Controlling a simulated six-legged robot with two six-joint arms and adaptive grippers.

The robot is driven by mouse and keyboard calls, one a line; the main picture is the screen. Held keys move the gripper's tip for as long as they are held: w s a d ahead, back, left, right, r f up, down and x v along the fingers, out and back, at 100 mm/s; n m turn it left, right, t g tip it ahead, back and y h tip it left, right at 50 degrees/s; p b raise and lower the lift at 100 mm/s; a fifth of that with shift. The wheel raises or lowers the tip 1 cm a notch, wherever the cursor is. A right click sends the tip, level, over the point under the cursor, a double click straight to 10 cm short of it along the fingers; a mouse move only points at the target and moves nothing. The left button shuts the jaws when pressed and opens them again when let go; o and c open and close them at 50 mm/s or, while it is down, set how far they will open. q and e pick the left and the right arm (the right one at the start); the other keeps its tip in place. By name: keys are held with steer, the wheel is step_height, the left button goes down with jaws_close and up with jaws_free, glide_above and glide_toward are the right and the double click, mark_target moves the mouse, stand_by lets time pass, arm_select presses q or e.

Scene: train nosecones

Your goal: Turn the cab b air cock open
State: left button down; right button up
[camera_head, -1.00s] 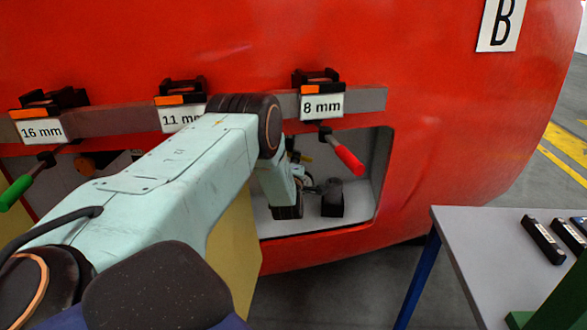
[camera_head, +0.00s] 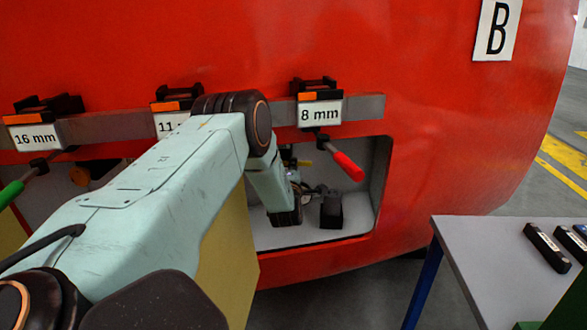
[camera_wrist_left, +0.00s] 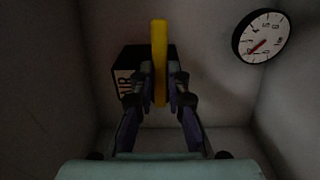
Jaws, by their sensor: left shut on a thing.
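In the left wrist view a yellow lever (camera_wrist_left: 160,50) stands upright in front of a black block (camera_wrist_left: 126,78) with partly hidden white lettering that seems to read AIR. My left gripper (camera_wrist_left: 160,80) has its fingers on both sides of the lever and is shut on it. In the head view my left arm reaches into the recess (camera_head: 355,230) in the red nosecone, and the gripper (camera_head: 310,190) is small and partly hidden by the wrist. A small yellow bit (camera_head: 303,162) shows above it. My right gripper is not in view.
A round dial gauge (camera_wrist_left: 261,36) is on the recess wall. A red-handled lever (camera_head: 347,165) hangs at the recess top under the 8 mm label (camera_head: 320,113). A green handle (camera_head: 10,194) is at far left. A grey table (camera_head: 480,260) stands right, with dark blocks (camera_head: 546,247).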

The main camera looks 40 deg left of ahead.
arm_select(q)
steer(key=c, duration=1.3)
jaws_free()
steer(key=v, duration=1.2)
